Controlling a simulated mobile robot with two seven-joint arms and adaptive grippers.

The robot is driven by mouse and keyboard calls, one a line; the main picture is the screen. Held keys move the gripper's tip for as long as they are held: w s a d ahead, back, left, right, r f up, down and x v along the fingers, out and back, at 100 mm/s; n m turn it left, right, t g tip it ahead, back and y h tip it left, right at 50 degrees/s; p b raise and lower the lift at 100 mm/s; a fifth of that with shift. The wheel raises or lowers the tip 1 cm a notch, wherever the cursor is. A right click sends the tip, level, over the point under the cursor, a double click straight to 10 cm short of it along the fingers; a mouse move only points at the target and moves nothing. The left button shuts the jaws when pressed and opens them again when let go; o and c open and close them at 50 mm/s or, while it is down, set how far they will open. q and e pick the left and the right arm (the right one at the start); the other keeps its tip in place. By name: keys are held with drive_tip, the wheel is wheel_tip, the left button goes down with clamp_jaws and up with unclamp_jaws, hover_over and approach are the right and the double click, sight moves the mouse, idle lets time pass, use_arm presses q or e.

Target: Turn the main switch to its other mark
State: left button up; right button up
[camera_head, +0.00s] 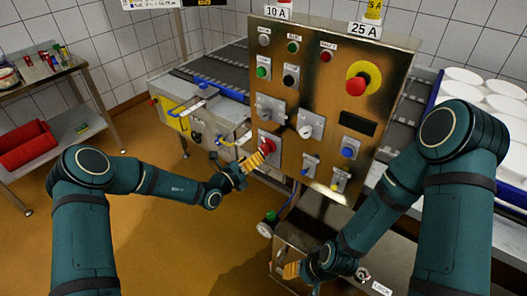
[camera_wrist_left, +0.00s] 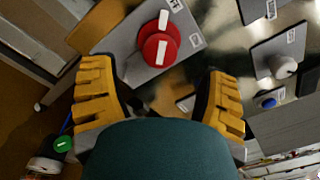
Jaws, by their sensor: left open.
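The main switch is most likely the red rotary knob (camera_head: 268,146) on a grey plate at the lower left of the metal control panel (camera_head: 330,75). In the left wrist view the red knob (camera_wrist_left: 158,48) shows a white bar on its face, and another white bar lies just above it. Small labels sit on the plate (camera_wrist_left: 190,42); I cannot read them. My left gripper (camera_head: 248,162) is open and empty, close in front of the knob, its yellow fingers apart below the knob (camera_wrist_left: 160,90). My right gripper (camera_head: 291,270) is low, below the panel; its opening is unclear.
A red emergency button (camera_head: 357,84) on yellow sits at the panel's upper right. Other knobs, such as the white one (camera_head: 305,131) and blue one (camera_head: 348,152), are close to the right. A conveyor (camera_head: 215,70) runs behind. A red bin (camera_head: 27,145) stands on the left shelf.

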sight(261, 151)
use_arm(q)
drive_tip(key=x, duration=0.6)
drive_tip(key=shift+b, duration=0.4)
drive_tip(key=c, duration=1.2)
